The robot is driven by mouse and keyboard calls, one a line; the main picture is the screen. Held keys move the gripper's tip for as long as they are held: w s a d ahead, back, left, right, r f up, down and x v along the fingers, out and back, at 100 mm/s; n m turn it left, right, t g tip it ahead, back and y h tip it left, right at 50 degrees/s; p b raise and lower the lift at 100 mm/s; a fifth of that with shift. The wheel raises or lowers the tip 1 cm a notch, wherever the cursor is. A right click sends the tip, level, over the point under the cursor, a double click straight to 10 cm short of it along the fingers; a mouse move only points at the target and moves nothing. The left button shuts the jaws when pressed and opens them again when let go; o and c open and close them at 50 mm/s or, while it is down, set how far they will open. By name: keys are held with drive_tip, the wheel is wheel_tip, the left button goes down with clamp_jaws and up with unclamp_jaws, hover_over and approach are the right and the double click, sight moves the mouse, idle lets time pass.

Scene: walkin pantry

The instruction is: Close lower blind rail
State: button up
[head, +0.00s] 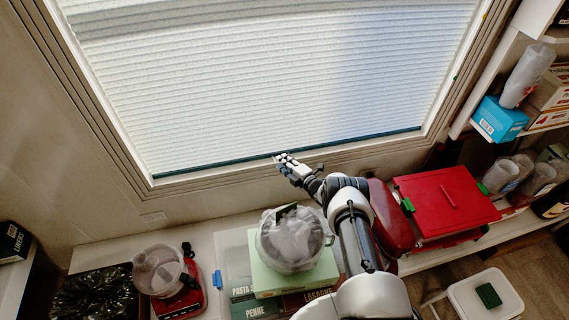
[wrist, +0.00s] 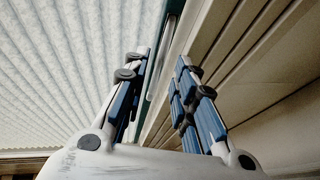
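The pleated white blind (head: 270,80) hangs down over almost the whole window in the head view. Its lower rail (head: 220,163) is a thin dark teal strip along the bottom, close to the lower window frame. My gripper (head: 284,160) is at the middle of this rail. The rail (wrist: 175,40) runs as a teal strip beyond the fingers, between the blind (wrist: 60,70) and the frame. I cannot tell whether a finger touches the rail.
The window frame (head: 190,190) borders the blind. Below it, a glass pot (head: 290,240) stands on a green box (head: 285,276) beneath my arm. A red box (head: 445,203) is to the right, a food processor (head: 160,272) to the left. Shelves stand at right.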

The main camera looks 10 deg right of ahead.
drive_tip(key=shift+s+r, duration=0.1)
drive_tip(key=v, duration=1.1)
drive_tip(key=shift+s+d, duration=0.25)
drive_tip(key=shift+s, duration=0.1)
drive_tip(key=shift+s, duration=0.1)
